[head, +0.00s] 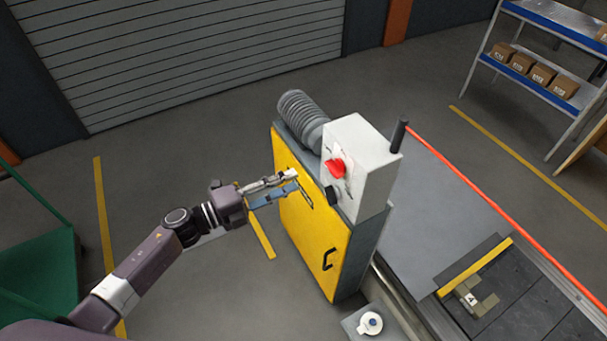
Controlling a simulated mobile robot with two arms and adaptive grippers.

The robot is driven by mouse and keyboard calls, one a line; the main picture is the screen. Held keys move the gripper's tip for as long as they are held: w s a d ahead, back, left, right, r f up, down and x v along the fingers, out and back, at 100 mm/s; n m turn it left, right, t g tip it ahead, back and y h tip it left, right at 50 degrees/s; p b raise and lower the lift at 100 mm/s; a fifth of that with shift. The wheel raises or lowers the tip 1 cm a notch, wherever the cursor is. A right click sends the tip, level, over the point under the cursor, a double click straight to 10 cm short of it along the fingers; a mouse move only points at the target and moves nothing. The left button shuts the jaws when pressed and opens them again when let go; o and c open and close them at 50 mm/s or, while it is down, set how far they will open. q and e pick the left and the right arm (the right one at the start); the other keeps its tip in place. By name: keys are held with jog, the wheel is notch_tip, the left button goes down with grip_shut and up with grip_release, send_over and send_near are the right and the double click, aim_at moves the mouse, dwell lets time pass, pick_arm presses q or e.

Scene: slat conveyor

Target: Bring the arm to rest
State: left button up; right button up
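My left arm comes in from the lower left. My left gripper (292,180) is at the yellow front panel (312,232) of the machine cabinet, near a slot in its upper part. Its fingers look spread a little apart, and a small pale patch shows at the tips. I cannot tell whether they touch the panel or hold anything. My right gripper is not in view.
A grey control box (362,165) with a red knob (336,167) tops the cabinet. A conveyor (520,300) with a red rail lies to the right. A green cart (40,265) stands left. Open floor lies between cart and cabinet.

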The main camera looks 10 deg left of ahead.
pick_arm(q)
jog(key=shift+s+a, duration=0.35)
jog(key=shift+a, duration=0.2)
